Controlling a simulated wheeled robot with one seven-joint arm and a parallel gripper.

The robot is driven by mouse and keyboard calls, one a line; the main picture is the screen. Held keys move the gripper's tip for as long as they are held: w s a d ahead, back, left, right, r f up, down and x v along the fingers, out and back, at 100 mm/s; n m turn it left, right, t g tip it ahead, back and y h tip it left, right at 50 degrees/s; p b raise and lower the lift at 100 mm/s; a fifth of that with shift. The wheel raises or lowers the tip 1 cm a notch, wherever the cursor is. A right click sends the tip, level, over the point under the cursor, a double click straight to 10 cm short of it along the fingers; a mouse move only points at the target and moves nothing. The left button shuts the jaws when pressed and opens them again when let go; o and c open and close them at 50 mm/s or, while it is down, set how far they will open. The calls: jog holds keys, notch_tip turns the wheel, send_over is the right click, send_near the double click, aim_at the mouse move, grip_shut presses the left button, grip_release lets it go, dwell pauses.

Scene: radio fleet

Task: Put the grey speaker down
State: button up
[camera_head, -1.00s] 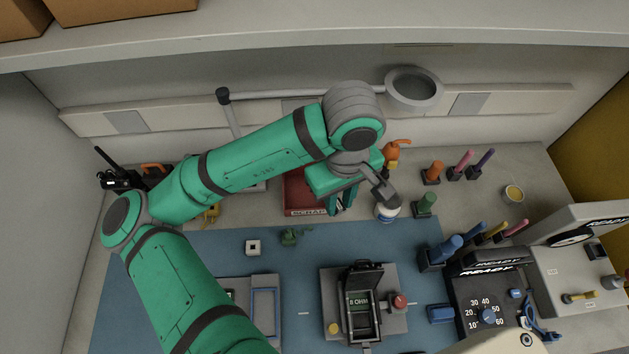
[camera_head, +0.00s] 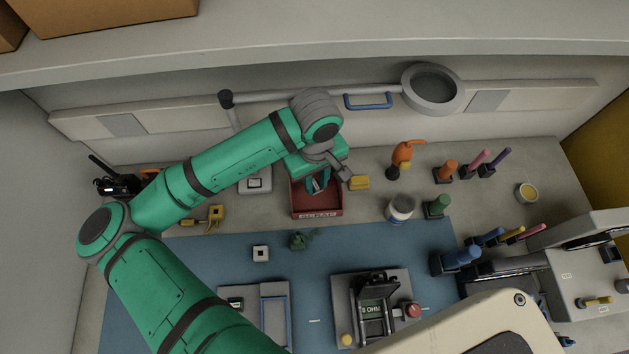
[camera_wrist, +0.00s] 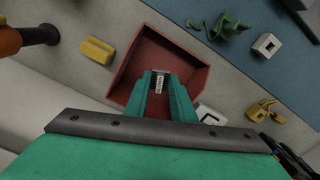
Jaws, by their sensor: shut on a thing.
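My gripper (camera_head: 318,186) is over the red scrap tray (camera_head: 317,216), and its fingers point down into it. In the wrist view the fingertips (camera_wrist: 160,84) are shut on a small grey thing with a white label, which I take to be the grey speaker (camera_wrist: 159,79). Most of the speaker is hidden between the fingers. The red tray (camera_wrist: 192,73) lies below it, and its floor around the speaker looks bare. I cannot tell whether the speaker touches the tray floor.
A grey-white box (camera_head: 255,183) stands close on the left. A green crumpled thing (camera_head: 300,240) lies on the blue mat (camera_head: 215,255) in front.

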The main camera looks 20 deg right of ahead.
aim_at(316, 186)
jog(key=shift+d+f, duration=0.1)
jog(key=shift+f, duration=1.2)
jog(key=shift+f, duration=0.25)
jog(key=shift+s+f, duration=0.1)
jog(key=shift+f, duration=0.2)
jog(key=o, duration=1)
